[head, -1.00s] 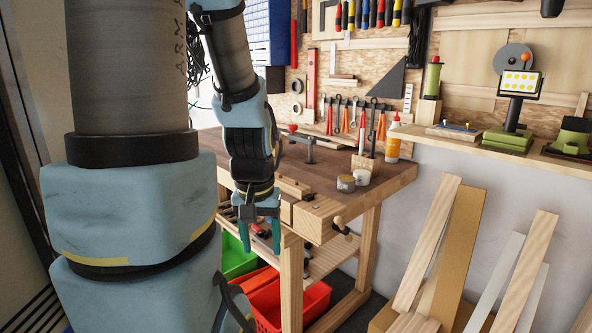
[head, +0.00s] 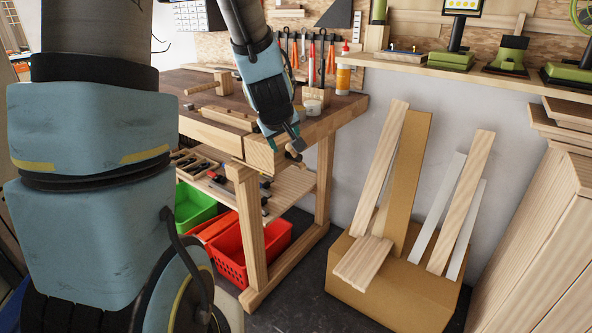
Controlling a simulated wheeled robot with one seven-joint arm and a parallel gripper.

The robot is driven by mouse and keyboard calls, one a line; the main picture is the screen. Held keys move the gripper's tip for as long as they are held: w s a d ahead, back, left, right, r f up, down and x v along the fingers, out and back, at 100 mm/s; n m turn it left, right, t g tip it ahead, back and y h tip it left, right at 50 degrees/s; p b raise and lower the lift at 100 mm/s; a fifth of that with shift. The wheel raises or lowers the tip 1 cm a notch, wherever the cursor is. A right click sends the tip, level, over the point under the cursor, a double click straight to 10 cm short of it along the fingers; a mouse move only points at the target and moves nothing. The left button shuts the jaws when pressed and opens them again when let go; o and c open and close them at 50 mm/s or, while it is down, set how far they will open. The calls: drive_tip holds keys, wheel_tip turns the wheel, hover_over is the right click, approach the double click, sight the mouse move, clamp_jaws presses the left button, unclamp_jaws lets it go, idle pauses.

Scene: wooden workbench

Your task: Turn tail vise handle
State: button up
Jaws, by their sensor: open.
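The tail vise (head: 263,155) is a pale wooden block at the near right corner of the workbench (head: 350,108). Its wooden handle (head: 295,149) shows at the end of the block, partly hidden by my gripper. My gripper (head: 284,141) points down at the bench corner, with its teal fingers open and close to the handle. I cannot tell whether a finger touches the handle or whether the handle lies between the fingers.
A jar (head: 312,102) and a glue bottle (head: 343,72) stand on the bench behind my gripper. Red (head: 240,250) and green (head: 195,205) crates sit below. A cardboard box (head: 400,295) with leaning boards stands to the right. Floor between bench and box is clear.

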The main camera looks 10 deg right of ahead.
drive_tip(key=w+d+f+n+t+b, duration=0.2)
drive_tip(key=w+d+n+t, duration=0.1)
drive_tip(key=d, duration=0.3)
drive_tip(key=n+t+y+b, duration=0.2)
drive_tip(key=n+y+b, duration=0.4)
drive_tip(key=n+y, duration=0.3)
approach(299, 158)
drive_tip(key=w, duration=0.1)
drive_tip(key=x, duration=1)
drive_tip(key=shift+w+a+f, duration=0.1)
drive_tip(key=shift+a+f, duration=0.05)
drive_tip(key=shift+f, duration=0.05)
drive_tip(key=shift+c, duration=0.3)
clamp_jaws()
